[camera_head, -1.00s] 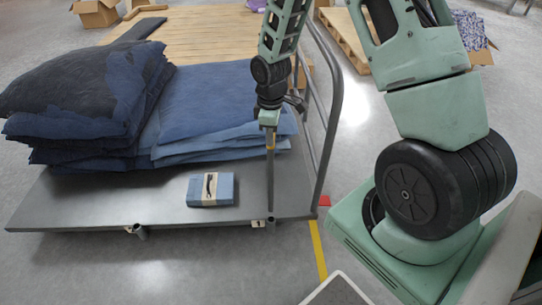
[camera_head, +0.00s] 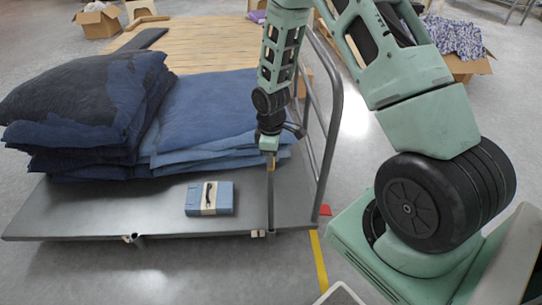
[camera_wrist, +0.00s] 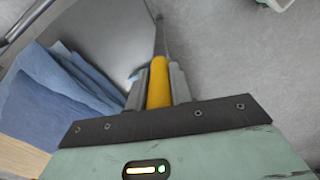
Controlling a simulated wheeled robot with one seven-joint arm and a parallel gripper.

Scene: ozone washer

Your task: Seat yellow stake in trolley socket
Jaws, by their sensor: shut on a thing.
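My gripper (camera_head: 269,152) is shut on the yellow grip of the stake (camera_wrist: 159,84), whose thin grey rod runs on beyond the fingers in the wrist view. In the head view the stake (camera_head: 271,195) hangs about upright at the trolley's near right corner. Its lower end reaches the trolley socket (camera_head: 271,233) at the front edge of the deck. I cannot tell whether the tip is inside the socket or only in line with it. The trolley deck (camera_head: 110,217) is grey; a second socket (camera_head: 138,240) is further left on that edge.
Folded blue cloth (camera_head: 205,115) and a dark blue pile (camera_head: 75,110) cover the deck's back. A small blue strapped pack (camera_head: 228,199) lies left of the stake. The trolley's handle rail (camera_head: 330,130) stands close on the right. Floor in front is clear.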

